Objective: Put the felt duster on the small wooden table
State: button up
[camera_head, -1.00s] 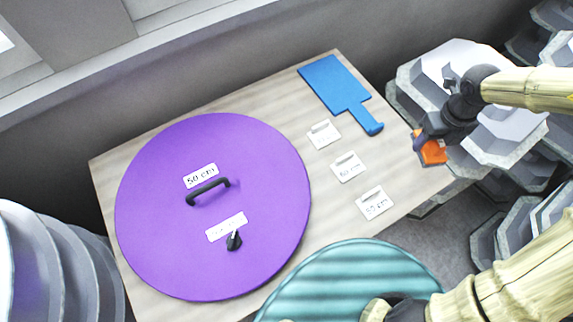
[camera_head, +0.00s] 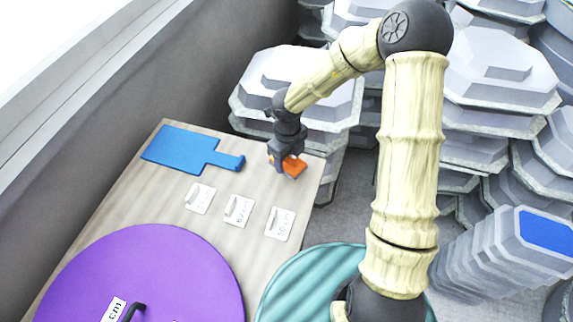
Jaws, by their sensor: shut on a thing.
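My gripper (camera_head: 282,160) is shut on a small orange block-like thing (camera_head: 294,167), which I take to be the felt duster. It is at the far right corner of a pale wooden table (camera_head: 140,210). I cannot tell whether the orange thing touches the tabletop or is just above it. Part of it is hidden by the gripper's dark fingers.
On the table lie a blue paddle-shaped board (camera_head: 180,150), several small white labelled plates, one of them here (camera_head: 239,211), and a large purple disc (camera_head: 150,275). A teal ribbed round thing (camera_head: 305,285) is in front. Grey mould stacks (camera_head: 490,90) stand behind and right.

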aim_at(288, 166)
jog(key=shift+s+d+r, duration=0.1)
jog(key=shift+s, duration=0.1)
jog(key=shift+f, duration=0.25)
jog(key=f, duration=0.3)
jog(key=shift+a+f, duration=0.1)
jog(key=shift+a, duration=0.1)
jog(key=shift+d+f, duration=0.1)
jog(key=o, duration=1)
jog(key=shift+o, duration=0.2)
